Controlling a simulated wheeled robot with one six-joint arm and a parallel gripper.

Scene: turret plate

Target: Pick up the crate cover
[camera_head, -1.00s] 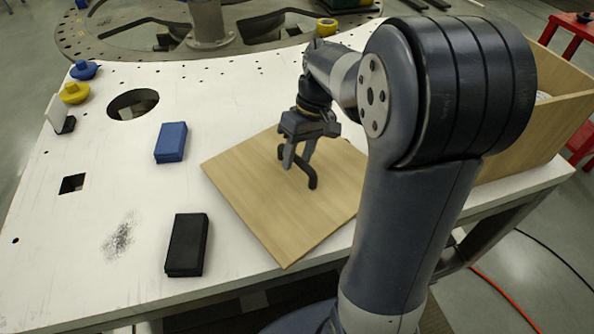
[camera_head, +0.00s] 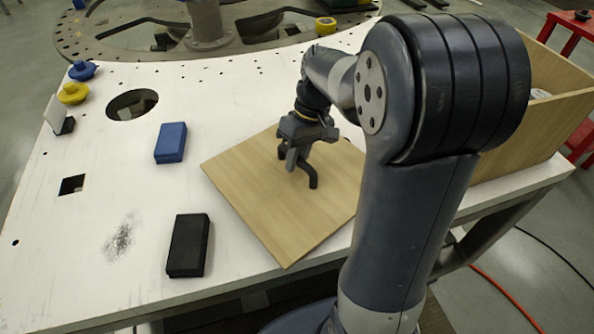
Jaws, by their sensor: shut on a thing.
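The crate cover (camera_head: 268,213) is a flat square wooden board with a dark handle (camera_head: 311,178) on top. It lies on the white table, turned so that one corner points to the front edge. Its right part is hidden behind my arm. My gripper (camera_head: 294,164) points down over the middle of the cover and is shut on the handle. The cover looks flat on the table; I cannot tell any gap under it.
The wooden crate (camera_head: 528,138) stands at the right, partly behind my arm. A blue block (camera_head: 171,142) and a black block (camera_head: 188,245) lie left of the cover. The table (camera_head: 60,230) has a round hole (camera_head: 132,103) and a square hole (camera_head: 72,185).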

